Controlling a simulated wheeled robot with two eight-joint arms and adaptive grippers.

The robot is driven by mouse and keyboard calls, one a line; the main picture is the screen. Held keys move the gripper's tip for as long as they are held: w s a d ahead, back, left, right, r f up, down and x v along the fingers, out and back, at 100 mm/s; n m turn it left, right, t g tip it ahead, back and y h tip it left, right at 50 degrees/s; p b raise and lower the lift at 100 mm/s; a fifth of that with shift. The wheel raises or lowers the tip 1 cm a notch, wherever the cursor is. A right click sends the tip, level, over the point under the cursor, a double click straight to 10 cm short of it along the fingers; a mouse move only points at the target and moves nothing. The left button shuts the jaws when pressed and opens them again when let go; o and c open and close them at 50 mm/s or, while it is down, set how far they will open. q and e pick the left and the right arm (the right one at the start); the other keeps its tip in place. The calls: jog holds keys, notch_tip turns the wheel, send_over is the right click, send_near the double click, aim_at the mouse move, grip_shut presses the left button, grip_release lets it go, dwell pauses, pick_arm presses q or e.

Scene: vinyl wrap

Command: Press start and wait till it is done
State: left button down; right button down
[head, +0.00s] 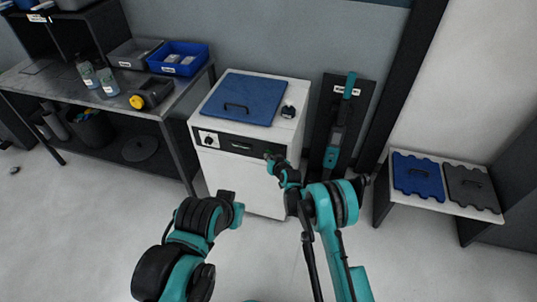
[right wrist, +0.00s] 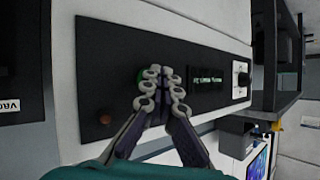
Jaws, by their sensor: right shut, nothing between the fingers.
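The white machine (head: 235,165) with a blue lid (head: 243,98) stands against the wall. Its black front control panel carries a display with green text (right wrist: 208,81), a knob on a white plate (right wrist: 241,80) and a small brown-orange button (right wrist: 105,119). A green button (right wrist: 139,77) peeks out behind my right fingertips, mostly hidden. My right gripper (right wrist: 163,77) is shut and empty, its tips at the panel over the green button; I cannot tell whether they touch it. The right gripper also shows small in the head view (head: 270,157). My left arm is at the lower left; its gripper does not show.
A workbench (head: 85,90) on the left holds spray bottles (head: 88,74), a yellow-black tool (head: 150,93) and a blue bin (head: 178,58). A low white table (head: 448,205) at right holds blue (head: 417,177) and dark panels (head: 470,187). The floor in front is clear.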

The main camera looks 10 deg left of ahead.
jog(key=shift+w, duration=0.15)
dwell(0.4)
jog(key=shift+s, duration=0.85)
jog(key=s, duration=0.5)
jog(key=shift+a, duration=0.1)
dwell(0.3)
